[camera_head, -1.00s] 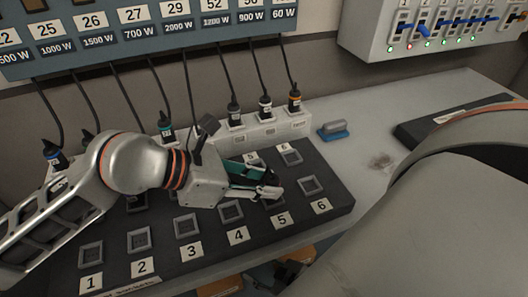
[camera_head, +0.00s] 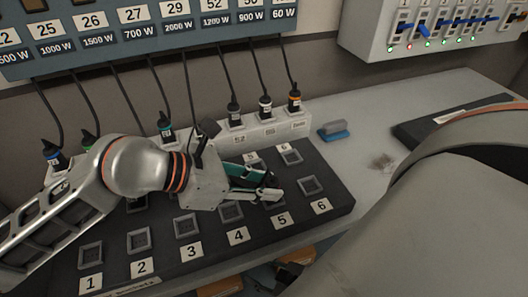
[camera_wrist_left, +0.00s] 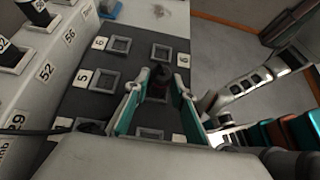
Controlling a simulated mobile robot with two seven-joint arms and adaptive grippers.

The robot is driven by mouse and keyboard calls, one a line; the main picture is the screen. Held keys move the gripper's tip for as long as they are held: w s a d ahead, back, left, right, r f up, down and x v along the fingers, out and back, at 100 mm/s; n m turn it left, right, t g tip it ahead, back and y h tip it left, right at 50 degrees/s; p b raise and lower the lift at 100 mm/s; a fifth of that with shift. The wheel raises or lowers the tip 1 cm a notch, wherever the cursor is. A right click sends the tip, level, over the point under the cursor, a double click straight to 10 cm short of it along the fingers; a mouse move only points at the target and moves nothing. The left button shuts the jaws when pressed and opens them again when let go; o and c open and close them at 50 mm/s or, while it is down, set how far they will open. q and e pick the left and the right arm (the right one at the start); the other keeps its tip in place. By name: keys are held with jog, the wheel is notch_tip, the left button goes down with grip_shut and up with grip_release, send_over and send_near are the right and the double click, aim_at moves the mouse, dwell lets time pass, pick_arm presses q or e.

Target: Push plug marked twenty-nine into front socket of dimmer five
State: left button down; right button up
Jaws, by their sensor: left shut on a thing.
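My left gripper (camera_head: 274,191), with teal pads, is shut on a dark plug (camera_wrist_left: 160,78), which also shows between the fingers in the wrist view. No number on the plug is readable. The plug is over the front socket place of dimmer five, just behind the front label 5 (camera_head: 281,220). The fingers and plug hide that socket, so I cannot tell whether the plug is in it or above it.
The front socket of dimmer six (camera_head: 310,185) and that of dimmer four (camera_head: 231,211) are empty. Several plugs stand in the white holder rail (camera_head: 262,133) behind, with hanging cables. A blue-based block (camera_head: 334,131) lies on the grey table (camera_head: 375,120).

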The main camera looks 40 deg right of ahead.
pick_arm(q)
jog(key=shift+f, duration=0.1)
pick_arm(e)
jog(key=shift+w+r, duration=0.1)
jog(key=shift+w, duration=0.1)
pick_arm(q)
jog(key=shift+f, duration=0.2)
pick_arm(e)
jog(key=shift+w+r, duration=0.1)
jog(key=shift+w, duration=0.2)
pick_arm(q)
jog(key=shift+f, duration=0.15)
pick_arm(e)
jog(key=shift+s, duration=0.25)
pick_arm(q)
jog(key=c, duration=1.6)
grip_release()
pick_arm(e)
jog(key=shift+s+f, duration=0.25)
jog(key=shift+s, duration=0.05)
